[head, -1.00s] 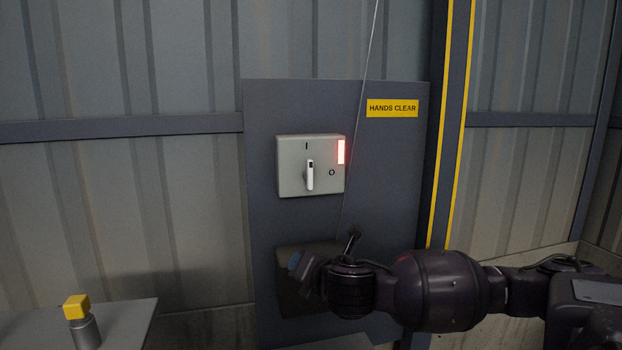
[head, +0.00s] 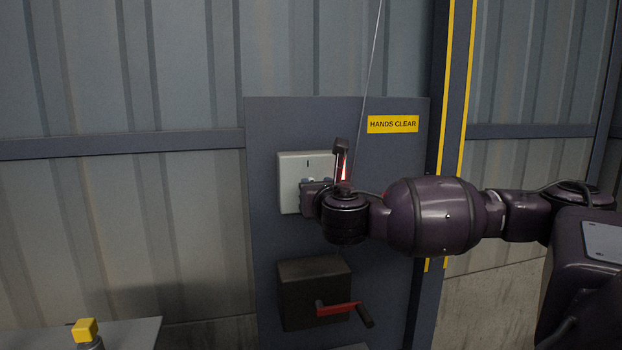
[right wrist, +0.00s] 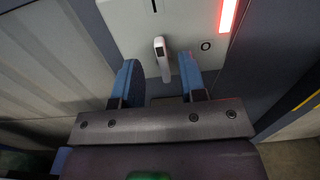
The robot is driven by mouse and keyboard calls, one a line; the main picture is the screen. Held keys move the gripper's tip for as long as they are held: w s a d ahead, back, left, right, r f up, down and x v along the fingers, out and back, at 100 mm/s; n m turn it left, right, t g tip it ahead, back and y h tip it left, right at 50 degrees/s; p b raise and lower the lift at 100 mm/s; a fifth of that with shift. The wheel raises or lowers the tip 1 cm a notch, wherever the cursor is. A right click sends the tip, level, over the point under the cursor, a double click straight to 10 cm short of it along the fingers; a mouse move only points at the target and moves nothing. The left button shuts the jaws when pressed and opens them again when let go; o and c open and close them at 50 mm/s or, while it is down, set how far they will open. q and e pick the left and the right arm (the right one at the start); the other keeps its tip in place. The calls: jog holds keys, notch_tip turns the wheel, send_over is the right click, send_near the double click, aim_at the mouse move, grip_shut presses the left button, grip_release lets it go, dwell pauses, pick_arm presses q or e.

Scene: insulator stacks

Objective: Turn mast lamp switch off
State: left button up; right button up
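The pale grey switch box (head: 291,170) is on the dark panel, with its upper left part showing in the head view. The right wrist view shows its white handle (right wrist: 162,58) upright, its top toward the "I" mark, with the "O" mark to the right. A red strip on the box (right wrist: 228,14) is lit. My right gripper (right wrist: 160,80) is open in front of the box, its blue fingers on either side of the handle's lower part, with gaps showing. My left gripper is not in view.
Below the box is a dark box (head: 302,294) with a red crank (head: 338,307). A yellow "HANDS CLEAR" sign (head: 393,124) is at the panel's upper right. A thin cable (head: 372,55) runs above my wrist. A yellow-topped post (head: 85,330) stands at lower left.

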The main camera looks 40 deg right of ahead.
aim_at(311, 178)
jog(key=shift+p+x, duration=0.5)
jog(key=shift+x, duration=2.1)
grip_shut()
